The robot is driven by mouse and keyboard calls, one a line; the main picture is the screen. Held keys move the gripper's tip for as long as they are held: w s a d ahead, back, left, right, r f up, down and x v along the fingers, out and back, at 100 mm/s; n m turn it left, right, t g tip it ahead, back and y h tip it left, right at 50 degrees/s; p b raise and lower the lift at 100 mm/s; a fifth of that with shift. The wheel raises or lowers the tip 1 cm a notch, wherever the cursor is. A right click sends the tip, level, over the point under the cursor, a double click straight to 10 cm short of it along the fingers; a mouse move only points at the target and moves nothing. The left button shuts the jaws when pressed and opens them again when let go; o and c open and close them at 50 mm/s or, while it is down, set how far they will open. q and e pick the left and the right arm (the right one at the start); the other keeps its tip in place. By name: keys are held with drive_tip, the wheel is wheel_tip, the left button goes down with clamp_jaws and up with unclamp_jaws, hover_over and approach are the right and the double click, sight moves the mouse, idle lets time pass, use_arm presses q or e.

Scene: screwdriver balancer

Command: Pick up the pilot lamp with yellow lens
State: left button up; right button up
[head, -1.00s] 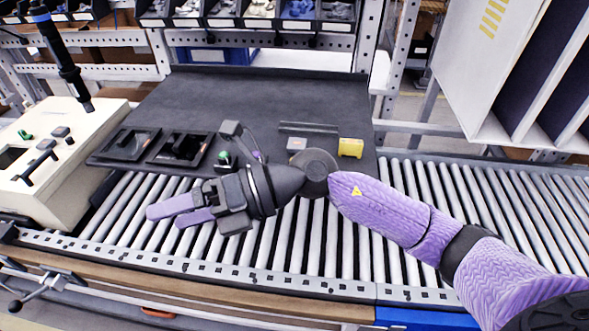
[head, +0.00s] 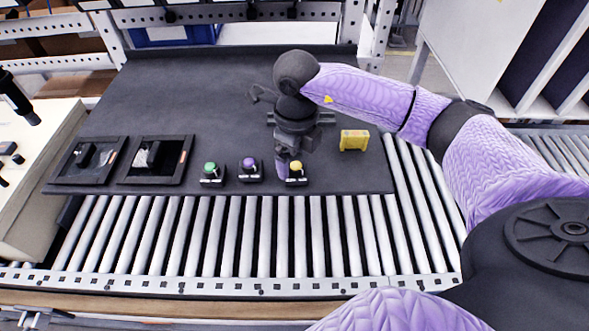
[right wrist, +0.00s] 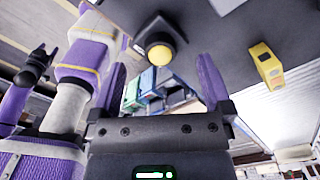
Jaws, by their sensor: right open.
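The pilot lamp with yellow lens (head: 296,167) stands upright near the front edge of the dark mat, at the right end of a row of lamps. It also shows in the right wrist view (right wrist: 160,55), beyond and between the fingertips. My right gripper (head: 284,165) points down right at the lamp in the head view, its purple finger overlapping the lamp's left side. The right wrist view shows its two fingers (right wrist: 161,82) apart with nothing between them. I cannot tell whether a finger touches the lamp.
A purple-lens lamp (head: 249,166) and a green-lens lamp (head: 210,170) stand to the left. Two dark trays (head: 157,178) lie further left. A yellow block (head: 354,140) sits to the right. The roller conveyor (head: 230,240) in front is bare.

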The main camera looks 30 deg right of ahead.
sight(295, 163)
wheel_tip(295, 163, down, 4)
drive_tip(key=shift+w+r, duration=0.1)
drive_tip(key=shift+r, duration=0.05)
drive_tip(key=shift+f, duration=0.3)
use_arm(q)
drive_tip(key=shift+w+a+r, duration=0.1)
drive_tip(key=shift+w+a, duration=0.2)
drive_tip(key=shift+w, duration=0.5)
use_arm(e)
drive_tip(key=c, duration=0.9)
drive_tip(key=shift+c, duration=0.7)
use_arm(q)
drive_tip(key=shift+d, duration=0.1)
